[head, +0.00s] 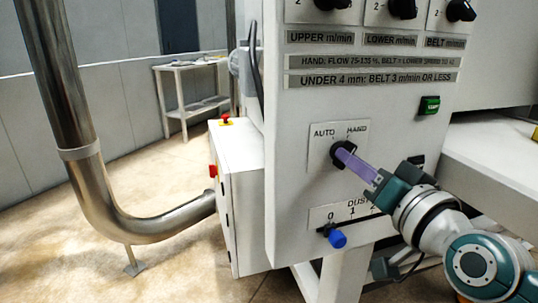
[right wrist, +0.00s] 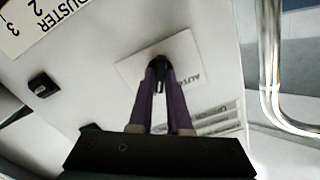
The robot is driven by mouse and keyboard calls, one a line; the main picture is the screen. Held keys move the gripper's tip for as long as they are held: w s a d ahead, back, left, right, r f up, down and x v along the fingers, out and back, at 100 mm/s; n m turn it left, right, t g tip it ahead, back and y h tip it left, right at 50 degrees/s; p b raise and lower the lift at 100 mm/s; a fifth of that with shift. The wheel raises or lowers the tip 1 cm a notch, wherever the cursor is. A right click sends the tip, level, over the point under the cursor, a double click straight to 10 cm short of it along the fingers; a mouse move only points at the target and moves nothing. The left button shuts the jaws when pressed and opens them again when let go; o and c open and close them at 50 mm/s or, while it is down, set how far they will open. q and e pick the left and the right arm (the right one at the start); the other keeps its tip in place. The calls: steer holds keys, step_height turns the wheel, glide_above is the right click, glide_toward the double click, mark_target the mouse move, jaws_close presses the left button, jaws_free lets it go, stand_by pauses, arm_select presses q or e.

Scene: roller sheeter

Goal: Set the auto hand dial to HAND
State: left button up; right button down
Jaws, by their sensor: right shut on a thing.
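The auto hand dial (head: 342,154) is a black knob on a white plate labelled AUTO and HAND, low on the white control panel (head: 290,130). My right gripper (head: 347,156) reaches it from the lower right, its purple fingers shut on the knob. In the right wrist view, the two purple fingers close on the dial (right wrist: 159,64), and the AUTO lettering shows beside them. The fingers cover much of the knob, so I cannot tell which label its pointer faces. My left gripper is not in view.
Below the dial is the duster selector with a blue knob (head: 337,240). A green switch (head: 429,106) is at the upper right, and black speed knobs (head: 403,8) line the top. A steel pipe (head: 75,120) stands at left. A white ledge (head: 495,155) is right of the panel.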

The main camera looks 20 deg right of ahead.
stand_by(0.4)
steer(key=c, duration=0.9)
jaws_free()
steer(key=shift+o, duration=0.2)
steer(key=s, duration=1)
steer(key=shift+a, duration=0.4)
steer(key=shift+w+p, duration=0.1)
steer(key=shift+p, duration=0.2)
